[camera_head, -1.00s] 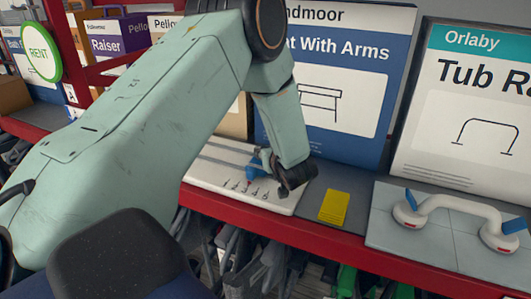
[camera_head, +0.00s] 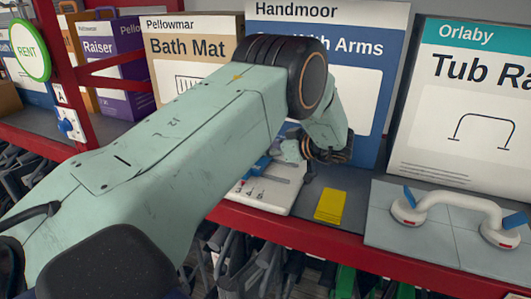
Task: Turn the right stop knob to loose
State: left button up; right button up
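A white board (camera_head: 270,197) with slots and a printed number scale lies on the shelf, its left part hidden behind my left arm. A blue knob (camera_head: 263,163) on this board shows only in part at the arm's edge, so its turn position cannot be read. My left gripper (camera_head: 330,155) is above and to the right of the blue knob, apart from it, in front of the blue Handmoor box. Its fingers are dark and seen from behind, so I cannot tell if they are open. My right gripper is not in view.
A yellow block (camera_head: 331,205) lies right of the board. A white handle with blue levers (camera_head: 455,204) sits on grey tiles (camera_head: 430,243) farther right. Boxes stand behind, including the Orlaby box (camera_head: 480,110). Another blue knob (camera_head: 67,125) shows at the left, by the red post.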

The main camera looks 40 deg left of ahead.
pick_arm(q)
jog(key=shift+w+r, duration=0.1)
jog(key=shift+r, duration=0.05)
dwell(0.4)
jog(key=o, duration=1.2)
jog(key=v, duration=1.2)
jog(key=shift+w, duration=0.1)
